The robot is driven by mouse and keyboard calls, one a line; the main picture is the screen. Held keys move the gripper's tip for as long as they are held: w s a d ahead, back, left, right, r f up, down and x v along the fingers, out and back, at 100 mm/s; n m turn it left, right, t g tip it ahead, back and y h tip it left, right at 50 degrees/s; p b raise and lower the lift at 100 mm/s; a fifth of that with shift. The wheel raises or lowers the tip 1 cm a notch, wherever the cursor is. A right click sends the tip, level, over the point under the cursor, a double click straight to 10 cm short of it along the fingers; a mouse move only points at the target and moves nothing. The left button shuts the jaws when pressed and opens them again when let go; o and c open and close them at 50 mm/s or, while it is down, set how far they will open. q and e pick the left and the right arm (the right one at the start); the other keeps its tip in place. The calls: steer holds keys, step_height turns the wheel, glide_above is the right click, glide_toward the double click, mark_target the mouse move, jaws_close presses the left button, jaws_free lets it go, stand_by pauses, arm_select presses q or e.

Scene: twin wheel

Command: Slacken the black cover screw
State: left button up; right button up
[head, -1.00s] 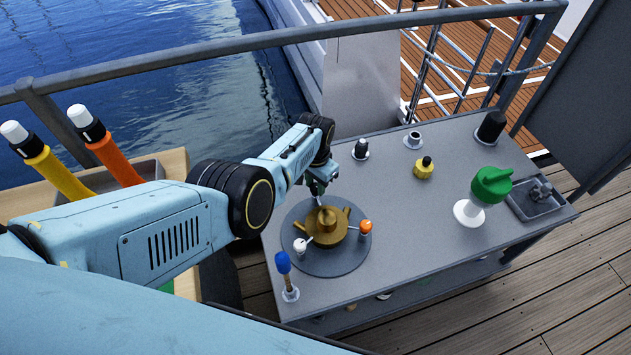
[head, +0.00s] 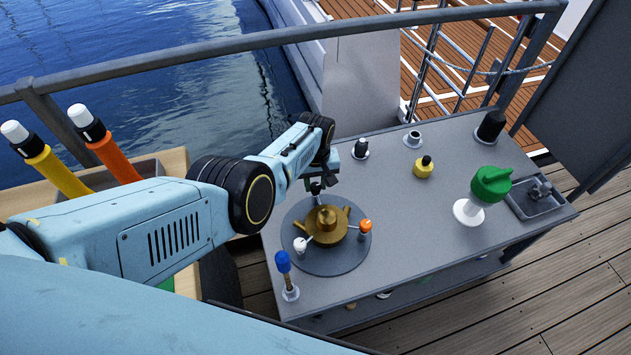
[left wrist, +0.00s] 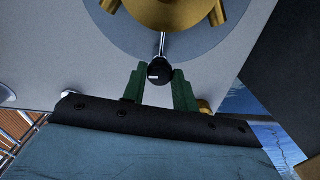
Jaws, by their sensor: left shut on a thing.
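The brass cover (head: 327,225) with side arms sits on a round grey plate (head: 318,262) on the table. In the left wrist view the black cover screw (left wrist: 158,74) has a round dark head and a thin bright shank toward the brass cover (left wrist: 172,12). My left gripper (left wrist: 159,88) has its green fingers on either side of the head, shut on it. In the head view my left gripper (head: 317,187) is at the far edge of the plate and the screw is mostly hidden. My right gripper is not in view.
White-headed (head: 300,244) and orange-headed (head: 365,227) screws sit around the cover. A blue-topped post (head: 283,262), a yellow knob (head: 424,167), a green-topped fitting (head: 491,185) and a tray (head: 550,208) stand on the table. The table's middle (head: 420,230) is clear.

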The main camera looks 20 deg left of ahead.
mark_target(315, 186)
arm_select(q)
steer(key=shift+s+f+n, duration=0.1)
steer(key=shift+n, duration=1.5)
steer(key=o, duration=1)
steer(key=shift+c, duration=0.2)
steer(key=shift+r+p, duration=0.5)
steer(key=shift+r, duration=0.2)
step_height(315, 186, up, 12)
steer(key=p, duration=0.6)
steer(key=shift+p, duration=0.4)
